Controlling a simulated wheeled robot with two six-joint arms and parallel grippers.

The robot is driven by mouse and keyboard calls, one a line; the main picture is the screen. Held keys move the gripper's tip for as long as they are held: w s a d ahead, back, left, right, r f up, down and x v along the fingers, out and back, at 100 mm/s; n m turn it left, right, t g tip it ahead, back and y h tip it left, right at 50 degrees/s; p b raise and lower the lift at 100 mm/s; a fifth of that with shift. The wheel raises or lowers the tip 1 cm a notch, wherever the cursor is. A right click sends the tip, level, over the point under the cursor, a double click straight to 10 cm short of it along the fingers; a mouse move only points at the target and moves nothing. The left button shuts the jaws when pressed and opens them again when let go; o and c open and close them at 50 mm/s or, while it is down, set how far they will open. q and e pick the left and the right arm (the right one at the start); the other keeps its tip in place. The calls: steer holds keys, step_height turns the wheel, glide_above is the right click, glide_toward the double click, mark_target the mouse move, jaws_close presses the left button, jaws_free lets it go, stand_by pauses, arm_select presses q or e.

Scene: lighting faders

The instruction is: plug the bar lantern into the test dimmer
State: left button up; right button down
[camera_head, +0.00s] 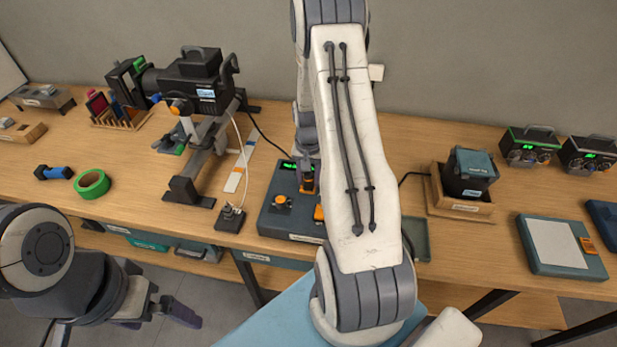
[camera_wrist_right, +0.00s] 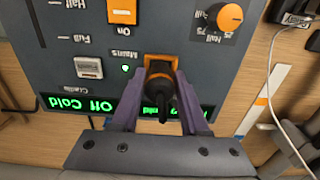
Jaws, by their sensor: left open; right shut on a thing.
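The black lantern (camera_head: 200,90) stands on a grey stand at the back left. A black cable runs from it toward the test dimmer. The test dimmer (camera_head: 268,222) is a blue-grey box with a lit green display, whose text in the right wrist view reads "Off Cold" (camera_wrist_right: 90,103). My right gripper (camera_wrist_right: 163,100) is shut on an orange and black plug (camera_wrist_right: 160,75) at the dimmer's panel. The plug lines up with the panel there; I cannot tell how deep it sits. My left gripper (camera_head: 172,308) is open and empty, low in front of the table edge.
A white cable from the lantern reaches a grey socket box (camera_head: 230,218) at the table's front edge. Green tape (camera_head: 92,184) and a blue-black torch-like item (camera_head: 54,172) lie left. A wooden tray (camera_head: 436,197) with a dark block and a tablet-like pad (camera_head: 560,246) lie right.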

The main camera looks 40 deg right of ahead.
mark_target(308, 174)
steer(key=shift+s+a+f, duration=0.1)
steer(key=shift+f, duration=0.2)
stand_by(0.8)
steer(key=shift+c, duration=1.6)
jaws_free()
step_height(308, 174, up, 9)
steer(key=b, duration=0.2)
steer(key=shift+b, duration=0.3)
steer(key=shift+r, duration=0.8)
